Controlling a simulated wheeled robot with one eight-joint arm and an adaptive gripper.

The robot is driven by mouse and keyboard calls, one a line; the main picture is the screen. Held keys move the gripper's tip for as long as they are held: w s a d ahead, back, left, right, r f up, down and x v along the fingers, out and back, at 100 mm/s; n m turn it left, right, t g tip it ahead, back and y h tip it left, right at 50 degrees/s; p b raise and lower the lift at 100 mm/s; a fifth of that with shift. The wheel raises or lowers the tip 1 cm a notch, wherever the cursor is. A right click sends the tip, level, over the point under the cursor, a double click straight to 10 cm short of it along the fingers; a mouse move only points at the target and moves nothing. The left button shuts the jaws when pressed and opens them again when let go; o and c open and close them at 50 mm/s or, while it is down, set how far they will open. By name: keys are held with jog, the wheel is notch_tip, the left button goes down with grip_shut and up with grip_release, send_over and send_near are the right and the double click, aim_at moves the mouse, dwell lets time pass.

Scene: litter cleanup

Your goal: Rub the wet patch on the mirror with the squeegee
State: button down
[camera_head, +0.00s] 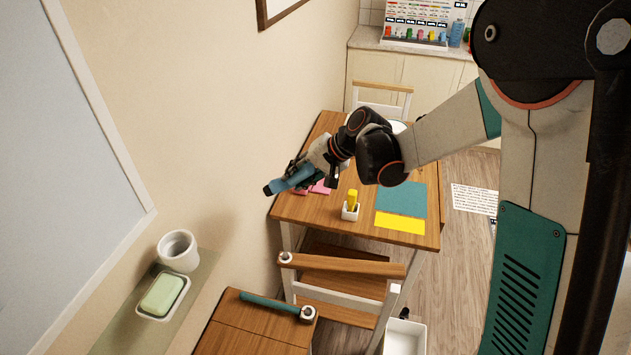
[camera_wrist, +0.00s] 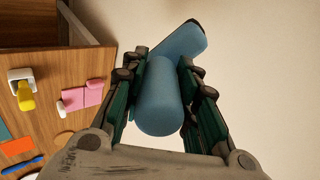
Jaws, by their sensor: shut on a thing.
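My gripper (camera_head: 300,172) is shut on a blue squeegee (camera_wrist: 158,100), held above the left edge of the wooden table. In the wrist view the squeegee's rounded handle lies between the fingers (camera_wrist: 163,95), and its head with a dark edge extends away at the top. In the head view the squeegee (camera_head: 287,181) points left towards the wall, apart from it. The mirror (camera_head: 55,150) is a large pale grey pane with a light frame on the left wall, well left of my gripper. I cannot make out a wet patch on the visible part of it.
Below the mirror, a shelf (camera_head: 205,270) holds a white cup (camera_head: 178,250) and a green soap in a dish (camera_head: 161,295). The table (camera_head: 330,215) holds a yellow item in a white holder (camera_head: 351,206), and teal and yellow sheets. Chairs stand around it. Open air lies between squeegee and mirror.

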jog(key=s+d+r+n+g+h+p, duration=0.1)
jog(key=s+r+n+h+p, duration=0.1)
jog(key=s, duration=0.5)
jog(key=s+d+r+n+g+h+p, duration=0.2)
jog(key=s+r+n+h+p, duration=0.1)
jog(key=s+h+p, duration=0.3)
jog(key=s+n+p, duration=0.1)
jog(key=s+p, duration=0.1)
jog(key=shift+r+g+p, duration=0.25)
jog(key=shift+g+p, duration=0.05)
jog(key=shift+p, duration=0.1)
jog(key=shift+r, duration=0.1)
